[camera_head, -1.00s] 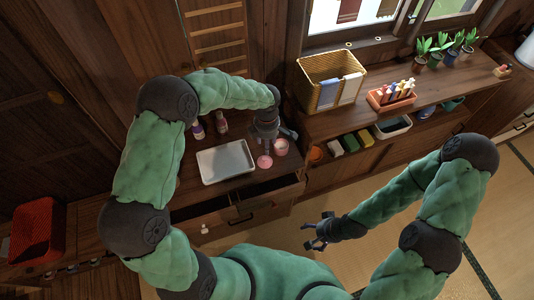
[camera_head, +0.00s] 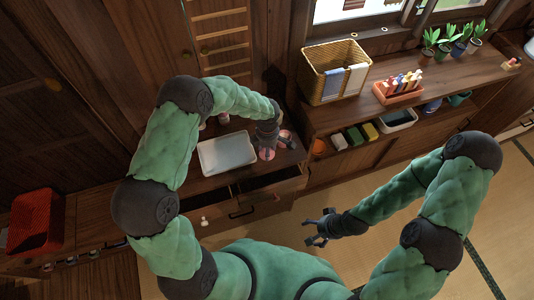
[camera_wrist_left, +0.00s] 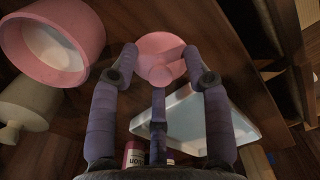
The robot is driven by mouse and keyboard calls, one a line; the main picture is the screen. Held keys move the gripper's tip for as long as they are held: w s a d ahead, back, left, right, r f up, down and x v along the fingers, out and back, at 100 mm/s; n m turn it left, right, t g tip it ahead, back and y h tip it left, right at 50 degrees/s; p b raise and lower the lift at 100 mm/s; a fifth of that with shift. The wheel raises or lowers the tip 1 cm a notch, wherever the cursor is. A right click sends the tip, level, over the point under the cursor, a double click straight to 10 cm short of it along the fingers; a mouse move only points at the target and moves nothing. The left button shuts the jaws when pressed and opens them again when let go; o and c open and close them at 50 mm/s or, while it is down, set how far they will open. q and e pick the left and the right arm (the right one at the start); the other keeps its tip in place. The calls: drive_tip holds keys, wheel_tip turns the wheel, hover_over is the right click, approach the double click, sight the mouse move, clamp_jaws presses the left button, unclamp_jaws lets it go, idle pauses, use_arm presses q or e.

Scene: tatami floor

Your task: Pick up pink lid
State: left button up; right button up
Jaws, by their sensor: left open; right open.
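The pink lid (camera_wrist_left: 160,58) lies on the wooden counter, round with a knob on top. In the left wrist view it sits just ahead of and partly between the fingers of my left gripper (camera_wrist_left: 158,78), which is open. In the head view the lid (camera_head: 266,154) shows only in part below my left gripper (camera_head: 270,146). A pink jar (camera_wrist_left: 62,40) with a pale inside stands beside the lid, at the upper left of the left wrist view. My right gripper (camera_head: 320,231) is open and empty above the floor, away from the counter.
A white tray (camera_head: 228,153) lies on the counter to the left of the lid. A pale bottle-like object (camera_wrist_left: 24,106) stands near the jar. Drawers below the counter stand open. A wicker basket (camera_head: 333,70) and a red rack (camera_head: 399,88) stand on the shelf to the right.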

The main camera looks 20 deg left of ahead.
use_arm(q)
drive_tip(key=shift+r, duration=0.1)
clamp_jaws()
